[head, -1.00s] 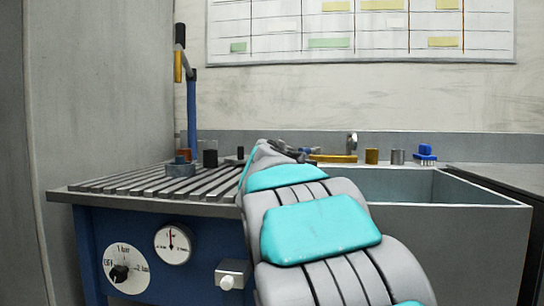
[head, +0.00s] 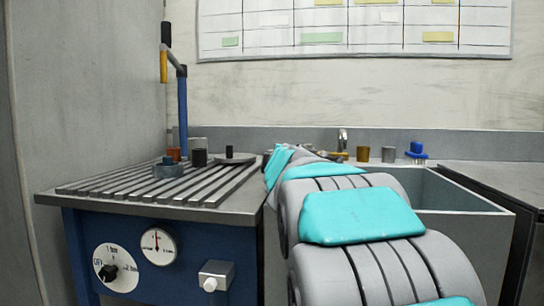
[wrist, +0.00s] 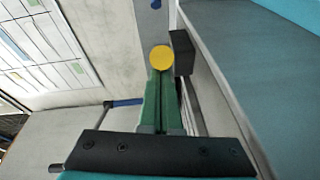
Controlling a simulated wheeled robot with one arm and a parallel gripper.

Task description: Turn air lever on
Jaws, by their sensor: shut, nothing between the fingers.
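My gripper (wrist: 161,108), with green fingers, is shut and empty in the wrist view. Just beyond its tips is a round yellow end (wrist: 161,58), beside a black block (wrist: 182,52); I cannot tell whether the fingers touch it. In the head view my gripper is hidden behind my arm. The blue cabinet front carries a black dial knob (head: 109,273) marked OFF and bar, and a round gauge (head: 158,246). I cannot tell which part is the air lever.
A white valve block (head: 215,277) juts from the cabinet front. My arm covers the middle.

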